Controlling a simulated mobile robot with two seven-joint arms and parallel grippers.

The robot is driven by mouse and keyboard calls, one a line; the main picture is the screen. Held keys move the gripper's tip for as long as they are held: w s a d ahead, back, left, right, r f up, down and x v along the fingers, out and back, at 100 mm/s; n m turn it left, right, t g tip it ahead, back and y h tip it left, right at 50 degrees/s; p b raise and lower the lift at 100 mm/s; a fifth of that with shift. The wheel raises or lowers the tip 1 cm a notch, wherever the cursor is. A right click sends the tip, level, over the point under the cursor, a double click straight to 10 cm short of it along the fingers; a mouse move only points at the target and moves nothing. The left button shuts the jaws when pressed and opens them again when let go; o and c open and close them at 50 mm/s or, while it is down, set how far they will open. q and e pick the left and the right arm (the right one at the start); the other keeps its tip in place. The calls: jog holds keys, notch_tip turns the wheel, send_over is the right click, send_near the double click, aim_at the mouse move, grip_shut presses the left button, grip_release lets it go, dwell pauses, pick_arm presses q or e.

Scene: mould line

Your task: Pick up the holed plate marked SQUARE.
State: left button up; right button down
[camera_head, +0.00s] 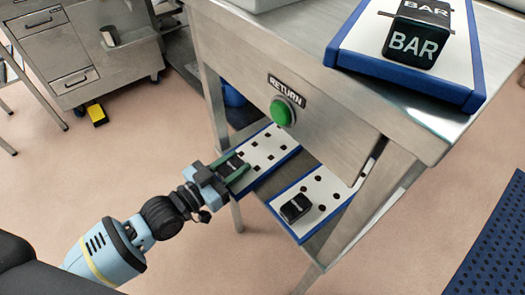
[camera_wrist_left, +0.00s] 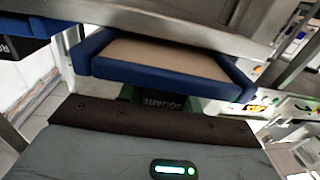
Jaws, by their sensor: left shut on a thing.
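The holed plate marked SQUARE (camera_head: 262,165) is white with a blue rim and several square holes. It juts out from under the steel table. My left gripper (camera_head: 233,168) is at its near left end, with its green fingers shut on the plate's small black grip block. In the left wrist view, the black block with the SQUARE lettering (camera_wrist_left: 162,103) shows between the fingers, partly hidden by my gripper body. Above it is a blue-rimmed tan surface (camera_wrist_left: 160,57). I cannot tell whether the plate is lifted. My right gripper is not in view.
A second plate with round holes (camera_head: 325,193) and a black block lies beside it on the right. Above are the steel table (camera_head: 320,95), a green RETURN button (camera_head: 282,111) and a BAR-marked block (camera_head: 415,42). A table leg (camera_head: 215,110) stands close by. Open floor lies left.

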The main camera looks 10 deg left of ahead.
pick_arm(q)
notch_tip(320, 180, up, 10)
jog(key=p, duration=0.3)
jog(key=shift+r, duration=0.1)
dwell(0.3)
